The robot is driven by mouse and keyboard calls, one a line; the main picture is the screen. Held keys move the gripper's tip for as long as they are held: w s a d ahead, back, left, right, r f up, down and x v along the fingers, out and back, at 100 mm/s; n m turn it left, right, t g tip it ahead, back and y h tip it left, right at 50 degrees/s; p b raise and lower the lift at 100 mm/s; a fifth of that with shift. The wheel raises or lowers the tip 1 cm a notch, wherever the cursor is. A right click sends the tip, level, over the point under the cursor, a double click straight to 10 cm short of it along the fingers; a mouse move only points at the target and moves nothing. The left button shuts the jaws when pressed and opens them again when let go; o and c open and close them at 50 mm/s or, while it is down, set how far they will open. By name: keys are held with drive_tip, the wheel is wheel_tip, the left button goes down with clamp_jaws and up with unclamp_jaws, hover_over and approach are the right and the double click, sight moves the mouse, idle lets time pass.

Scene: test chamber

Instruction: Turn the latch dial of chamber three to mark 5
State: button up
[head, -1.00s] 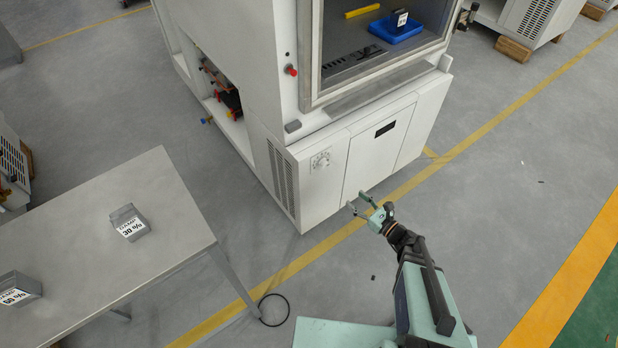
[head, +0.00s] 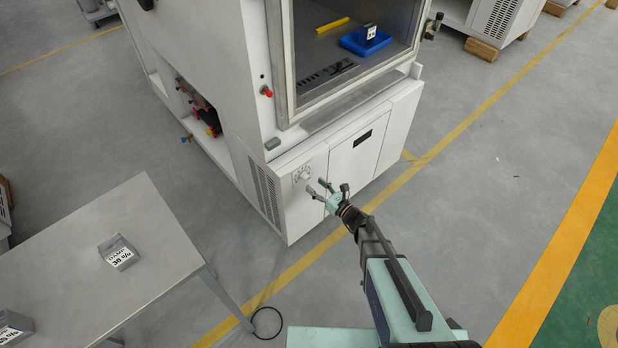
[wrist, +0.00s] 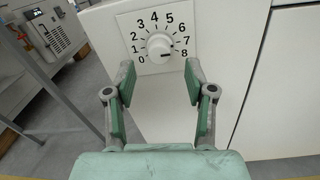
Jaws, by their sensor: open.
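The latch dial (head: 302,174) is a round white knob on a square plate, low on the front of the white chamber (head: 300,215). In the wrist view the knob (wrist: 159,46) is ringed by numbers 0 to 8, with 5 at the upper right. A dark mark shows on the knob's lower right; its exact reading is too small to tell. My gripper (head: 317,187) is open and empty, just in front of the panel near the dial. In the wrist view its fingertips (wrist: 159,72) are spread to the left and right, slightly below the knob, apparently not touching it.
A grey table (head: 150,215) with labelled blocks (head: 118,252) stands at the left. A red button (head: 267,91) is above the dial panel. A blue tray (head: 366,42) lies inside the chamber window. The floor at the right is mostly clear.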

sight(308, 179)
drive_tip(key=shift+p+x, duration=0.55)
drive_tip(key=shift+x, duration=1.7)
clamp_jaws()
